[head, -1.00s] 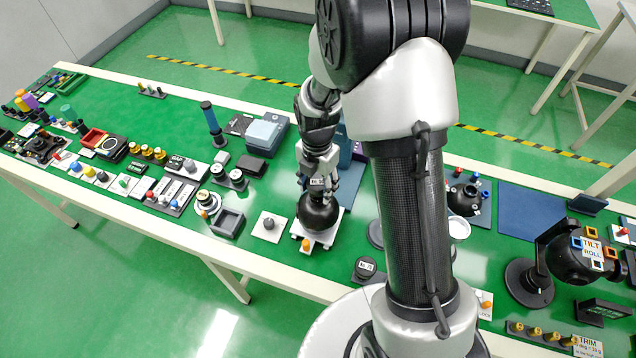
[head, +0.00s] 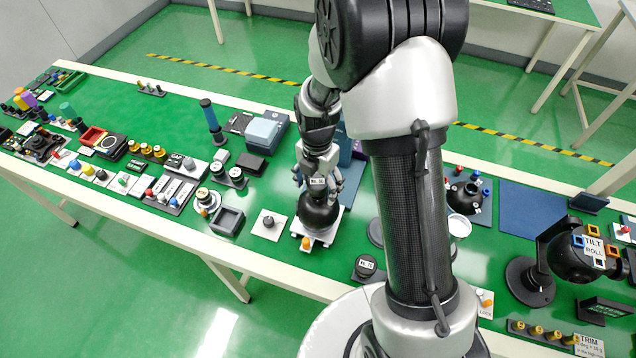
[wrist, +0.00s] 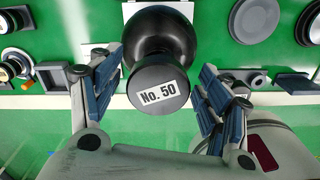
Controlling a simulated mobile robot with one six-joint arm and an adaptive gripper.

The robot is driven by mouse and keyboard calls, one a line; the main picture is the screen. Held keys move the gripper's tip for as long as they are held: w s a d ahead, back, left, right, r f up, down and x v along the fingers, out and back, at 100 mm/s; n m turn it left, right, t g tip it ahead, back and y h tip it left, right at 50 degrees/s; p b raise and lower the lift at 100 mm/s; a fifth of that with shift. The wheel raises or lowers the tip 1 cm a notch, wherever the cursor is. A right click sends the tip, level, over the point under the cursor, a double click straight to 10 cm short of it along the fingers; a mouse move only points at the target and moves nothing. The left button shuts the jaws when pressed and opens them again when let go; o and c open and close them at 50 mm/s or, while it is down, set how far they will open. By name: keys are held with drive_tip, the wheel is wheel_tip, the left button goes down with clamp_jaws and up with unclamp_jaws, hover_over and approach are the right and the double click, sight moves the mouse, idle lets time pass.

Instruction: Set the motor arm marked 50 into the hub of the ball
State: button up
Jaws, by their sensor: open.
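The motor arm marked "No. 50" (wrist: 158,88) is a black cylinder with a white label on its end face. In the wrist view it stands in line with the larger black ball (wrist: 163,35), joined by a narrower neck. In the head view its label (head: 317,181) shows just above the black ball (head: 319,212), which sits on a white plate (head: 328,236). How deep it sits in the hub is hidden. My gripper (head: 318,183) is open, its fingers spread on both sides of the labelled arm, with gaps visible in the wrist view (wrist: 158,100).
An orange knob (head: 306,243) sits at the plate's front. A black dome (head: 465,197) stands further right.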

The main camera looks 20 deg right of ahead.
sight(318, 181)
wheel_tip(318, 181, up, 12)
idle(0.5)
idle(0.4)
